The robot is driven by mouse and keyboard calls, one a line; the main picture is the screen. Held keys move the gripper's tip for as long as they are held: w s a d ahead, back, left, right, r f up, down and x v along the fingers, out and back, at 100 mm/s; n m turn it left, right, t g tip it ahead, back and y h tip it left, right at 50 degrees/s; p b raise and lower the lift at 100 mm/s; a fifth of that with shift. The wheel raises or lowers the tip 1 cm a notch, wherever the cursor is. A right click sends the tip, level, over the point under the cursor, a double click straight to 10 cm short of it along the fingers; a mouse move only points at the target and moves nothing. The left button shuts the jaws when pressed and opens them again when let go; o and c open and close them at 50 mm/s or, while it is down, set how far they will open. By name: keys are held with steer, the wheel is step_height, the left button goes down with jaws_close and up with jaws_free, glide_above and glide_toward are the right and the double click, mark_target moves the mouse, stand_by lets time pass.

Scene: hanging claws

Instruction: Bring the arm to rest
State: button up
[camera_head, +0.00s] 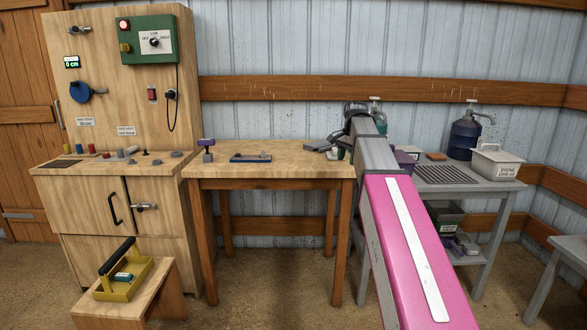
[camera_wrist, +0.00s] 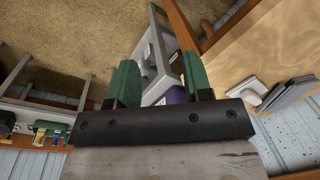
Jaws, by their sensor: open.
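My gripper (camera_wrist: 160,76) shows in the wrist view as two green fingers on a dark bar. The fingers stand apart with nothing held between them; the floor and a grey metal frame lie beyond them. In the head view my pink and grey arm reaches forward and up over the right end of the wooden table (camera_head: 270,173). The gripper end is mostly hidden there behind my own arm links.
Grey flat items (camera_wrist: 285,92) lie at the table's end near my gripper.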

steer(key=s+f+n, duration=0.3)
steer(key=s+f, duration=0.5)
steer(key=f, duration=0.5)
steer(key=s+a+f+n, duration=0.1)
steer(key=s+f+n, duration=0.2)
steer(key=s+f, duration=0.5)
steer(key=s+f+n+g+h, duration=0.1)
steer(key=s+f, duration=0.7)
steer(key=f, duration=1.1)
steer(key=shift+s+a+f+n, duration=0.15)
steer(key=shift+n, duration=0.75)
